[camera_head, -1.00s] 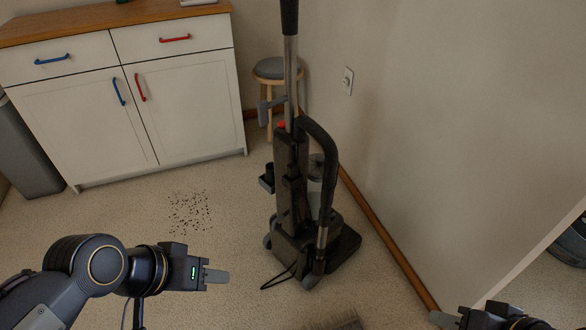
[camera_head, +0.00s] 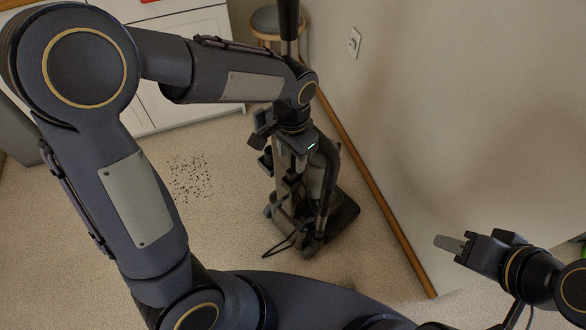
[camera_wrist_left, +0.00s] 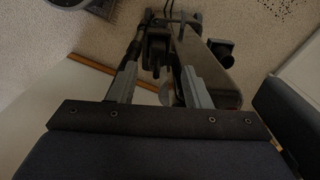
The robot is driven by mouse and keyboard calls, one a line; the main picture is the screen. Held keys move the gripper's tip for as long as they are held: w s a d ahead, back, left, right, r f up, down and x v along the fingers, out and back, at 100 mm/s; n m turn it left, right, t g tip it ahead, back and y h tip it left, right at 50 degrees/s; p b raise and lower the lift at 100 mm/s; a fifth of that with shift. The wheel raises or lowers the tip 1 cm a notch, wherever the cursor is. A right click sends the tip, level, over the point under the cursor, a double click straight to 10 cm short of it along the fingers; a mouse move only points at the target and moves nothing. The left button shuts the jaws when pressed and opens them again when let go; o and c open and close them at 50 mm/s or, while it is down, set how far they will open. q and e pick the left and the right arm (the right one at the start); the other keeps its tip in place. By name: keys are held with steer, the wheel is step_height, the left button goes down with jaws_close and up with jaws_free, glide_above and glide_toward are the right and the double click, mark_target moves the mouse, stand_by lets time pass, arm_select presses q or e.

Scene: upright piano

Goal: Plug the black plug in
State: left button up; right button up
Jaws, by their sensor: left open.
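The white wall outlet (camera_head: 354,42) is on the right wall, with nothing visibly plugged in. The dark upright vacuum (camera_head: 341,212) stands on the floor near that wall, with a thin black cord loop (camera_head: 278,247) at its base. I cannot make out the black plug. My left gripper (camera_head: 297,158) is over the vacuum's upper body and hides part of it. In the left wrist view it is open (camera_wrist_left: 160,68), with the dark vacuum (camera_wrist_left: 210,68) beyond and between its fingers. Contact is unclear. My right gripper (camera_head: 452,243) is at lower right; its finger gap does not show.
A round stool (camera_head: 276,22) stands behind the vacuum. White cabinets (camera_head: 208,88) are at the back left, partly behind my left arm. Dark crumbs (camera_head: 190,178) lie on the floor. A wooden baseboard (camera_head: 375,192) edges the right wall.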

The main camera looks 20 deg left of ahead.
mark_target(292, 170)
arm_select(q)
steer(key=f+b, duration=0.1)
steer(key=f, duration=0.2)
steer(key=f+b, duration=0.1)
steer(key=f, duration=0.2)
steer(key=shift+s+d+f, duration=0.1)
steer(key=shift+s, duration=0.1)
jaws_close()
